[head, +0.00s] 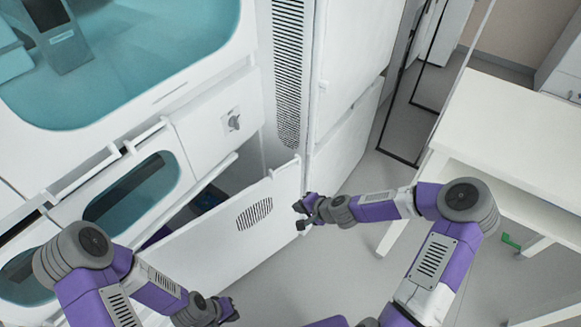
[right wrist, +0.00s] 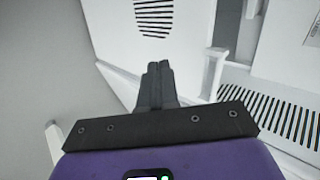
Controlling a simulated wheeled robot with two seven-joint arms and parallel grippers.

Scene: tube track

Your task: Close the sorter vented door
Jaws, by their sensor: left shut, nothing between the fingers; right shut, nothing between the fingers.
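The sorter vented door (head: 225,235) is a white panel with a small grille of dark slots. In the head view it stands partly open, swung out from the sorter's lower front, with a dark gap behind it. It also fills the upper middle of the right wrist view (right wrist: 125,45). My right gripper (head: 300,215) is shut and empty at the door's right edge; its fingers (right wrist: 155,80) point at the panel, and I cannot tell whether they touch it. My left gripper (head: 232,312) is shut and empty, low in the head view, below the door.
The white sorter cabinet (head: 215,100) with teal windows stands at left. A tall white cabinet (head: 350,60) with a long vent strip (head: 288,70) stands behind the door. A white table (head: 510,140) is at right. Grey floor (head: 350,260) is clear between.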

